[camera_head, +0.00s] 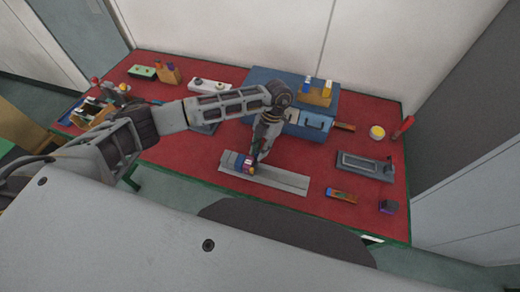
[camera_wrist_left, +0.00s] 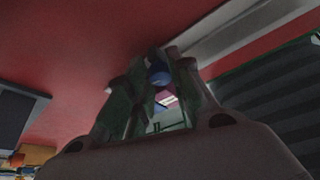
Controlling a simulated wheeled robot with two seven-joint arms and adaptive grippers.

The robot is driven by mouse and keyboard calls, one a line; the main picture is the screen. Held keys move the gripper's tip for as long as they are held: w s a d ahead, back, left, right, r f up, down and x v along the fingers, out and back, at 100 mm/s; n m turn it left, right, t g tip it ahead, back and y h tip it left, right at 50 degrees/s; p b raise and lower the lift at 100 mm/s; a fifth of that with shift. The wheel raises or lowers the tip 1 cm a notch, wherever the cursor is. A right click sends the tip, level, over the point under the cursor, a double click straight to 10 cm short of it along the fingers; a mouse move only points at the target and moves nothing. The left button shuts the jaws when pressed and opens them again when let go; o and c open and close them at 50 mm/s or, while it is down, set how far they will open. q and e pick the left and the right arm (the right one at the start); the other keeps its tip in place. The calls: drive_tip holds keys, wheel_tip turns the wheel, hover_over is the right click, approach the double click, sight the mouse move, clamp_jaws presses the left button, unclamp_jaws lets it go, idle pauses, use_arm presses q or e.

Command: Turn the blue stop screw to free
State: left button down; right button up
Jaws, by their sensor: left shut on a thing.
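The blue stop screw (camera_wrist_left: 159,74) shows in the left wrist view between the fingertips of my left gripper (camera_wrist_left: 157,82). The gripper is shut on it, and the fingers hide much of it. In the head view my left gripper (camera_head: 257,154) points down at a small block with blue, red and purple parts (camera_head: 243,163). That block sits at the left end of a long grey rail (camera_head: 283,178) on the red table. The screw itself is hard to make out in the head view. My right gripper is in neither view.
A grey tray (camera_head: 364,166), a small multicoloured bar (camera_head: 341,195) and a dark purple block (camera_head: 388,206) lie to the right. The table around the rail's front is clear.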

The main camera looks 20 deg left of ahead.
use_arm(q)
drive_tip(key=c, duration=1.3)
unclamp_jaws()
drive_tip(key=shift+o, duration=0.2)
drive_tip(key=v, duration=1.2)
